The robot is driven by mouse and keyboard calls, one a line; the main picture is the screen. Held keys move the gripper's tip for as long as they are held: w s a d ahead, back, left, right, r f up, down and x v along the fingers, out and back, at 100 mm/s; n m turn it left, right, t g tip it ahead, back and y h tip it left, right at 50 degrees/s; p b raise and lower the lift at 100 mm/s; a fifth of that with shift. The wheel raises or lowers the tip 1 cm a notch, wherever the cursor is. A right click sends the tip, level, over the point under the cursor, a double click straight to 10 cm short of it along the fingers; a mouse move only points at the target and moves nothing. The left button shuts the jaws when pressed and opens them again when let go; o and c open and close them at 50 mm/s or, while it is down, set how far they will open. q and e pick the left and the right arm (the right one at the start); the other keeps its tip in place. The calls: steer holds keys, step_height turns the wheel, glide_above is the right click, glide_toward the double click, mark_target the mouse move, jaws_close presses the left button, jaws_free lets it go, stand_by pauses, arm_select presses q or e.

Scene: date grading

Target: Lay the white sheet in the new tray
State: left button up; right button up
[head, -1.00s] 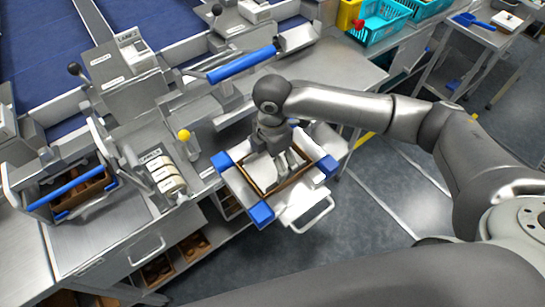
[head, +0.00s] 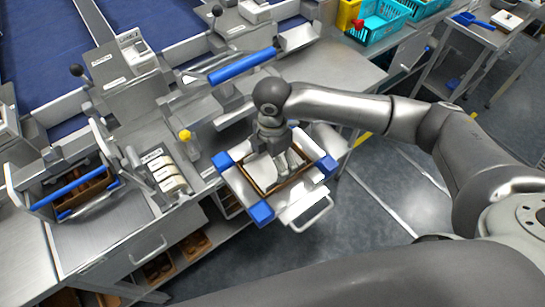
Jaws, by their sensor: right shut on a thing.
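The new tray (head: 289,182) is a brown-rimmed box in a metal holder with blue corner blocks, near the middle of the head view. My right gripper (head: 278,165) points down into the tray from above, its fingers inside the outline of the rim. It is shut on the white sheet (head: 260,171), a pale patch over the left part of the tray. The fingers hide part of the sheet, and I cannot tell whether it touches the tray floor. My left gripper is out of view.
Blue blocks (head: 261,213) stand at the holder's corners, with a metal handle (head: 310,214) at its front. A yellow knob (head: 184,135) and a labelled lane unit (head: 167,175) stand to the left. A blue bar (head: 242,66) lies behind. Another brown tray (head: 83,191) sits far left.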

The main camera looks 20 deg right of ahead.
steer(key=shift+f, duration=0.3)
steer(key=o, duration=0.5)
steer(key=shift+r, duration=0.1)
stand_by(0.3)
step_height(320, 180, up, 12)
steer(key=p, duration=1.2)
steer(key=shift+p, duration=0.3)
stand_by(0.4)
